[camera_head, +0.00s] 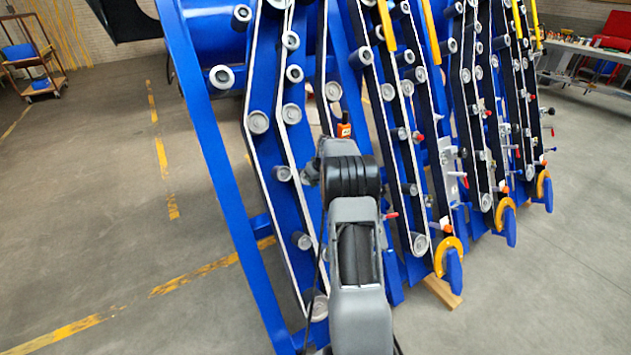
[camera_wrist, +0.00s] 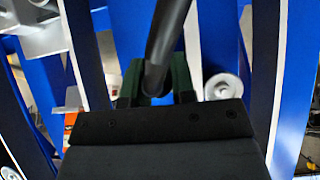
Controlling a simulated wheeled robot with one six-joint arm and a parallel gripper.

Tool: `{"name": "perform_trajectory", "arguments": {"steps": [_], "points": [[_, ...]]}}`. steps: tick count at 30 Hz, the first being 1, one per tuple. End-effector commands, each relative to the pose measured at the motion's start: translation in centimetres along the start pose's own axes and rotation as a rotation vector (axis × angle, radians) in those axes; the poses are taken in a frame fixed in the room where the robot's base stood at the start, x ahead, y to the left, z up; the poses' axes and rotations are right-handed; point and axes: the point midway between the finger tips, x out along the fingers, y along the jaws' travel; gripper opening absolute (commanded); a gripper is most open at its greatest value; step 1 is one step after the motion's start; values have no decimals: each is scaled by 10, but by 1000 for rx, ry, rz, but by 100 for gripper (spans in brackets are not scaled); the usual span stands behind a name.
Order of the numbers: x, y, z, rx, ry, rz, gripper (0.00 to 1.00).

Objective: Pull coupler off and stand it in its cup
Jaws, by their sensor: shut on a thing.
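In the wrist view my gripper (camera_wrist: 156,84) is shut, its two dark green fingers on either side of a dark grey round bar (camera_wrist: 168,38). This bar appears to be the coupler; it runs up and slightly right from between the fingers to the top edge. In the head view my arm hides the gripper and the held part. I cannot make out the cup in either view.
A blue chassis frame (camera_head: 226,185) with belts and rollers stands close around my arm. An orange block (camera_head: 344,131) shows just above the arm. The floor (camera_head: 90,215) at left is open.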

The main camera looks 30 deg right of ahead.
Motion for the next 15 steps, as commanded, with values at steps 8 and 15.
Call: {"name": "perform_trajectory", "arguments": {"steps": [8,15], "points": [[-12,0,9,0,2,1,0],[-20,0,15,0,1,1,0]]}}
